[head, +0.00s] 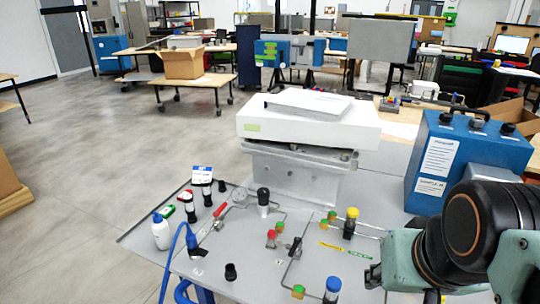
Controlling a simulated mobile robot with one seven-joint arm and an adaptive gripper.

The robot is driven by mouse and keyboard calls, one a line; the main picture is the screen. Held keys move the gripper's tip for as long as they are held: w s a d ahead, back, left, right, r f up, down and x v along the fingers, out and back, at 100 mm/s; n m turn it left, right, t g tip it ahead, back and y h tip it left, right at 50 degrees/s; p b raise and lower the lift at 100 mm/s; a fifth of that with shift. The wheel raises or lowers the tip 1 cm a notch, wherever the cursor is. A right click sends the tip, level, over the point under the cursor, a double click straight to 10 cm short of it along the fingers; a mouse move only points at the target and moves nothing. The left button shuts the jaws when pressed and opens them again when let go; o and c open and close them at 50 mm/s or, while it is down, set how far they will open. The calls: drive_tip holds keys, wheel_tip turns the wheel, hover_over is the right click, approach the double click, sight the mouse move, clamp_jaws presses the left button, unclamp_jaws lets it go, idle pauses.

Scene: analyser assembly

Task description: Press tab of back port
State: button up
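The analyser panel (225,262) is a grey tabletop with thin metal tubing and several small ports. Small orange-and-green fittings stand on it: one at the back (332,216), one with a red top in the middle (272,238), and one at the front (298,291). I cannot tell which of these is the back port, and its tab is too small to make out. My gripper (373,276) is at the lower right, over the panel's right part, to the right of the fittings and apart from them. Its fingers are small and partly hidden, so its opening is unclear.
A yellow-capped black cylinder (350,222) and a blue-capped one (332,290) stand near my gripper. A black-topped post (263,200) stands further back. A white-topped instrument (308,120) and a blue box (465,155) stand behind. Bottles and a blue hose (178,245) are at left.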

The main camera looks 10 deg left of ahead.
clamp_jaws()
idle(1.2)
